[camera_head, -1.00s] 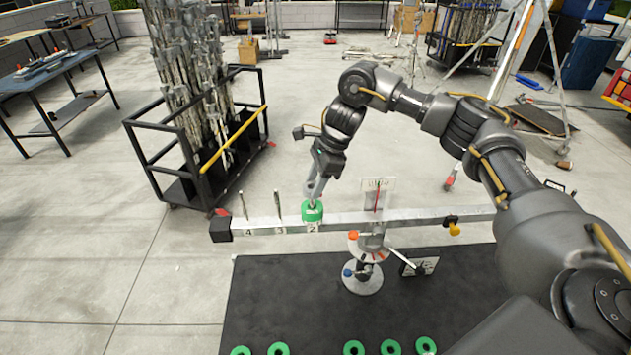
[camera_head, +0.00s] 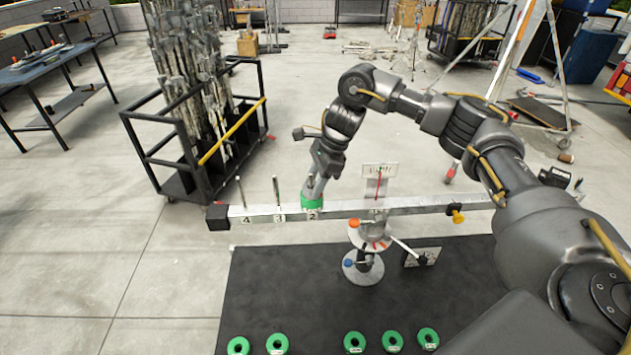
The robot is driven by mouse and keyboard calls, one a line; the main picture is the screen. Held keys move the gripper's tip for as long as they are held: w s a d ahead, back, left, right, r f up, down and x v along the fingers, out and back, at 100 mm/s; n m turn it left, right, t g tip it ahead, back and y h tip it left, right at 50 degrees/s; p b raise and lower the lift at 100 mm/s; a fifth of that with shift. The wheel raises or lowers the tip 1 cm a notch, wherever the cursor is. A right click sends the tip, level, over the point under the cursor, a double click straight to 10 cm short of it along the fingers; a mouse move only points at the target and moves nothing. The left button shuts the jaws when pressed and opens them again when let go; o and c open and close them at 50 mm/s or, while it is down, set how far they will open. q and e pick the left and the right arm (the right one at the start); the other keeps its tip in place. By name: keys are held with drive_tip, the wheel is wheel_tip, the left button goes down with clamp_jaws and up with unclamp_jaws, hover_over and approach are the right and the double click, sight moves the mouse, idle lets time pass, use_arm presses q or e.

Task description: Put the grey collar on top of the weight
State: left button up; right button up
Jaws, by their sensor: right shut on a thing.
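My right gripper (camera_head: 313,192) reaches down to the beam at the pin marked 2. It is shut, and its fingertips are right at the top of a green ring weight (camera_head: 312,204). The weight sits on the beam (camera_head: 350,207) at that mark. The grey collar is hard to make out; it appears to be between the fingertips, just over or on the weight. The fingers hide most of the pin there. My left gripper is out of view.
Bare pins stand at marks 3 (camera_head: 276,192) and 4 (camera_head: 241,192). A balance stand (camera_head: 363,266) with a dial supports the beam. Several green rings, one being this ring (camera_head: 277,344), lie on the black mat (camera_head: 290,295). A rod cart (camera_head: 165,150) stands at the left.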

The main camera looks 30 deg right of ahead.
drive_tip(key=o, duration=1.3)
drive_tip(key=shift+c, duration=0.2)
drive_tip(key=b+v, duration=0.1)
drive_tip(key=v, duration=0.9)
drive_tip(key=shift+d+r, duration=0.2)
drive_tip(key=shift+r, duration=0.15)
